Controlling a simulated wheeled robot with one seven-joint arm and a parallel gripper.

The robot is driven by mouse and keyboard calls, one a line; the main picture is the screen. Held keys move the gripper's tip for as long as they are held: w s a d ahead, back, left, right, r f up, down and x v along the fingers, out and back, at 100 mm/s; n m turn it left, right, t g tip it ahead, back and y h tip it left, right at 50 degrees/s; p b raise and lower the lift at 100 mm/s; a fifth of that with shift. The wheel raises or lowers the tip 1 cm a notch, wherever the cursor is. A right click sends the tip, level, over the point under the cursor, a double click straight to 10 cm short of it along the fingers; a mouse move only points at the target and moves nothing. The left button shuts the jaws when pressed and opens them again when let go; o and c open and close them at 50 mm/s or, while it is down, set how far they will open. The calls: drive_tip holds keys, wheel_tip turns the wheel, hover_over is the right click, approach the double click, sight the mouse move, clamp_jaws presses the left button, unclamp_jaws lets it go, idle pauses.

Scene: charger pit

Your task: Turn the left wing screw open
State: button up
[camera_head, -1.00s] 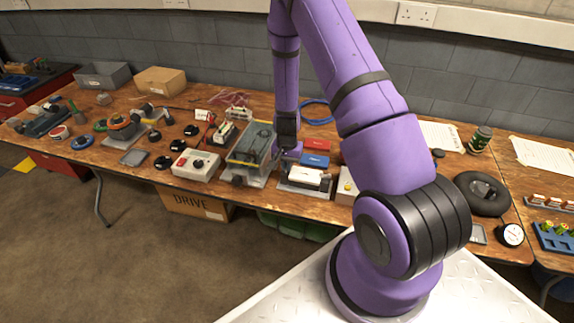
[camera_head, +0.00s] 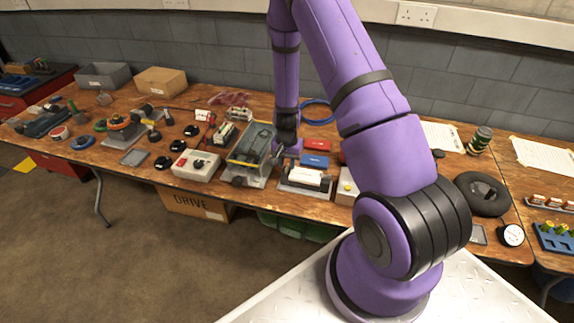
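A grey box-like unit with a clear-looking top (camera_head: 246,160) stands on a pale base near the front edge of the bench. A small dark round part shows low at its front. I cannot make out a wing screw on it; any such screw is too small or hidden. My gripper (camera_head: 279,154) hangs at the right side of this unit, close to its right edge. I cannot tell whether it touches. Its fingers are small and dark, partly lost against the unit, and I cannot tell whether they are open or shut.
A white-topped module (camera_head: 305,177) stands just right of the unit, with a blue box (camera_head: 315,161) and a red box (camera_head: 317,145) behind it. A pale control box (camera_head: 195,164) with a black knob stands to the left. Several black round parts lie farther left.

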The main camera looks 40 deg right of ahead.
wheel_tip(320, 180, up, 9)
drive_tip(key=shift+r, duration=0.2)
idle(0.6)
drive_tip(key=s+a+r+n+t+y, duration=0.1)
drive_tip(key=s+a+r+n, duration=0.3)
drive_tip(key=r, duration=0.9)
drive_tip(key=s+a+r+n+t, duration=0.1)
drive_tip(key=s+a+r+t, duration=0.3)
drive_tip(key=r, duration=0.9)
drive_tip(key=s+a+r+n, duration=0.2)
drive_tip(key=s+r, duration=0.4)
drive_tip(key=s, duration=0.3)
drive_tip(key=s+a+r+n+h, duration=0.1)
drive_tip(key=s+a+r+n, duration=0.2)
drive_tip(key=s+r, duration=0.3)
drive_tip(key=s, duration=0.3)
drive_tip(key=shift+s, duration=0.25)
drive_tip(key=shift+a, duration=0.1)
